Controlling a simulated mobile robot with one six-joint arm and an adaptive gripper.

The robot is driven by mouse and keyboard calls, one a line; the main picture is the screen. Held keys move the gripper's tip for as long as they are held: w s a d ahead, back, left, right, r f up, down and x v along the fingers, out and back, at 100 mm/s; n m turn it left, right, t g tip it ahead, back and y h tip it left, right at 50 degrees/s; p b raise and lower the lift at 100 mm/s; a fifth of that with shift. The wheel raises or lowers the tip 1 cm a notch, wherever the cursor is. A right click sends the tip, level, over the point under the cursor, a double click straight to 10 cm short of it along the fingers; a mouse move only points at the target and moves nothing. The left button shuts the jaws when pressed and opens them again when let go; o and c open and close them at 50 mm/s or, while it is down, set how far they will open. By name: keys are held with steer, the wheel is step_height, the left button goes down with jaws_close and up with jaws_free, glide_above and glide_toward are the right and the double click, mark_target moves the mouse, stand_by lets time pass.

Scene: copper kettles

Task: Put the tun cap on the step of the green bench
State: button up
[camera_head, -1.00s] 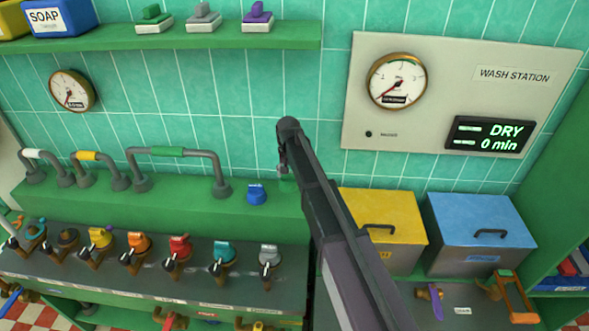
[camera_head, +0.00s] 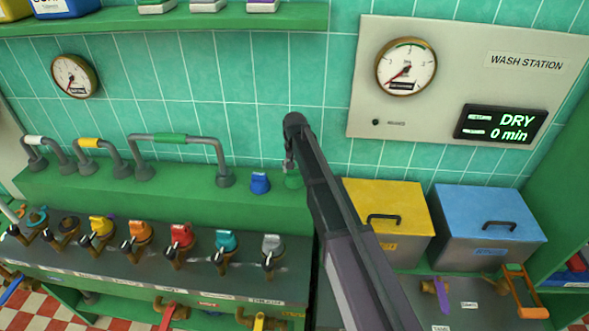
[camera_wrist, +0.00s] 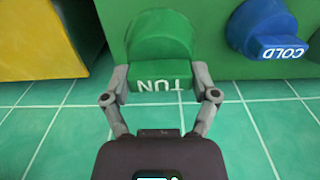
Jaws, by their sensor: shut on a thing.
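The green tun cap (camera_wrist: 160,50), lettered TUN, is between the two fingers of my gripper (camera_wrist: 160,88) in the wrist view, one finger on each side. In the head view the tun cap (camera_head: 293,181) is small and partly behind my arm. My gripper (camera_head: 289,163) is shut on it, at the right end of the step (camera_head: 90,185) of the green bench. The cap is low at the step; I cannot tell whether it touches it.
A blue cap (camera_head: 260,183), lettered COLD in the wrist view (camera_wrist: 283,50), sits on the step just left of my gripper. Grey pipes (camera_head: 180,140) rise from the step further left. A yellow bin (camera_head: 385,210) and blue bin (camera_head: 487,222) stand at right. The tiled wall is close behind.

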steer(key=shift+f+b, duration=1.05)
steer(key=shift+f, duration=0.4)
steer(key=shift+s+f+b, duration=0.1)
steer(key=shift+f+b, duration=0.45)
steer(key=o, duration=0.9)
steer(key=shift+s, duration=0.15)
